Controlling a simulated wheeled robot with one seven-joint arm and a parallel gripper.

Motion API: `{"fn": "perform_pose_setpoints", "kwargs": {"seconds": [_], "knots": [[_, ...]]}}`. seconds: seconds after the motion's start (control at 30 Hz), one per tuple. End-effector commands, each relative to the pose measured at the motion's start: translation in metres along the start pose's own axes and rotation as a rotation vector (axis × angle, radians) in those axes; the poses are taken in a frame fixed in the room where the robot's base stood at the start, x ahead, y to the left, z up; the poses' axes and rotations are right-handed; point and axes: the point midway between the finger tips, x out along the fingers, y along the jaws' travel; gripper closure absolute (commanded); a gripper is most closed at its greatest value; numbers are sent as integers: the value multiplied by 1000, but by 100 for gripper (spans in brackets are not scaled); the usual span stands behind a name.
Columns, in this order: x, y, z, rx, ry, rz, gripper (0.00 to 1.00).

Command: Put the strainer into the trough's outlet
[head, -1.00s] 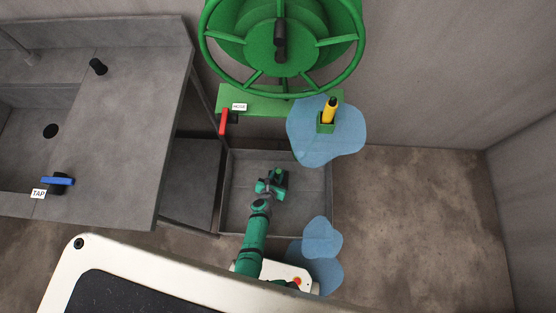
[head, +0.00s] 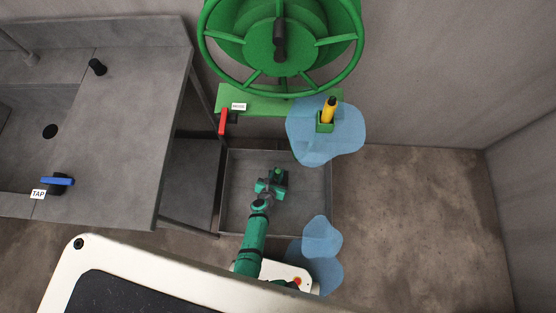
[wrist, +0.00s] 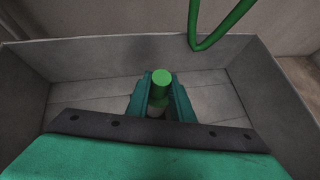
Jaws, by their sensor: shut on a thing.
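My gripper (wrist: 163,98) is shut on a green-topped cylinder (wrist: 162,77), which I take to be the strainer. Its lower part looks pale and is mostly hidden between the fingers. The gripper and the green top (head: 278,172) also show in the head view, over a grey, shallow, square trough (head: 232,190) on the floor. I cannot tell how high the held thing is above the trough's bottom. No outlet is visible in this trough; my arm and gripper cover part of its floor. A dark round hole (head: 50,131) shows in the grey sink at the left.
A green hose reel (head: 235,55) stands behind the trough, with a red lever (head: 223,122) and a yellow nozzle (head: 330,106). Blue puddle-like patches (head: 345,140) lie at the right. The counter holds a black knob (head: 97,67) and a blue tap lever (head: 58,181).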

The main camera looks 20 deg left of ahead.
Motion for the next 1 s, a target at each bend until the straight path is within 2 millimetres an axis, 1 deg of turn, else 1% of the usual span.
{"fn": "perform_pose_setpoints", "kwargs": {"seconds": [0.43,0.47,0.5,0.53,0.83,1.0], "knots": [[0,1,1,0,0,0,100],[0,1,1,0,0,0,75],[0,1,1,0,0,0,65],[0,0,1,0,0,0,58],[-1,0,1,2,0,-1,58],[-13,2,6,9,1,-3,58]]}}
